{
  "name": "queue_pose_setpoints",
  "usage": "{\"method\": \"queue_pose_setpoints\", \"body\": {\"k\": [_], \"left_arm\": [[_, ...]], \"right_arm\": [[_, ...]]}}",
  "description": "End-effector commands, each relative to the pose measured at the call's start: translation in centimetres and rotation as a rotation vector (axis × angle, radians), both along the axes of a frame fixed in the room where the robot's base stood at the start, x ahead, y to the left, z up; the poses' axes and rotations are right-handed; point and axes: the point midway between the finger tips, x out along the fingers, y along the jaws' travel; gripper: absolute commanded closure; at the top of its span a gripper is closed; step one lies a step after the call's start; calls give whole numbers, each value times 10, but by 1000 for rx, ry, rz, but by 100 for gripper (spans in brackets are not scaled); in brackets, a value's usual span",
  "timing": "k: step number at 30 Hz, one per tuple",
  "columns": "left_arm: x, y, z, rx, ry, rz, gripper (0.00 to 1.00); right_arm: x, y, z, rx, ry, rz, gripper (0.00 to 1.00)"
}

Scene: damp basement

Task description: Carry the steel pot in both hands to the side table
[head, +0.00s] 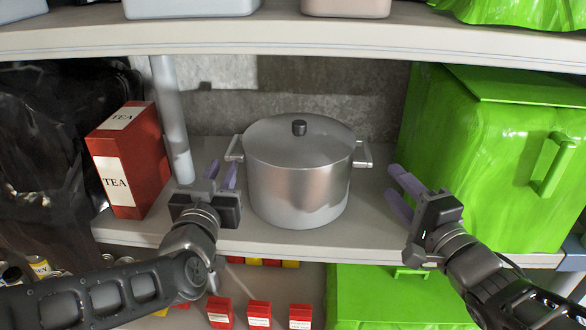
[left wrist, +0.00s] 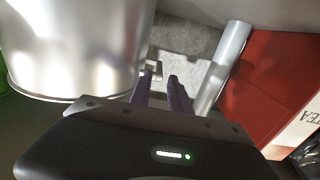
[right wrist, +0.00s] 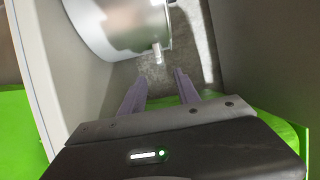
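The steel pot (head: 297,185) stands upright with its lid on, on the middle shelf. Its left handle (head: 235,148) and right handle (head: 363,155) stick out at the sides. My left gripper (head: 222,173) is open and empty, just in front of and below the left handle. In the left wrist view that handle (left wrist: 155,68) shows just beyond the fingertips. My right gripper (head: 391,180) is open and empty, to the right of the right handle with a gap. In the right wrist view that handle (right wrist: 157,54) lies ahead between the fingers. No side table is visible.
A red tea box (head: 125,160) and a grey post (head: 171,120) stand left of the pot. A large green bin (head: 490,160) stands close on the right. The upper shelf (head: 290,37) hangs above the pot; small red boxes (head: 259,314) sit below.

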Motion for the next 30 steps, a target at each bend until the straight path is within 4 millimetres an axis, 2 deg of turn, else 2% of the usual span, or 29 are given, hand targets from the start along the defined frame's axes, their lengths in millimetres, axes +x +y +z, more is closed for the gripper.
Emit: {"method": "queue_pose_setpoints", "body": {"k": [11,17,23,30], "left_arm": [[0,0,0,0,-1,0,77],[5,0,0,0,1,0,77],[21,-1,0,0,0,0,77],[49,-1,0,-1,1,1,77]], "right_arm": [[0,0,0,0,0,0,62],[7,3,-1,0,2,0,62],[30,11,-1,3,4,-1,62],[70,26,-1,10,3,0,62]]}}
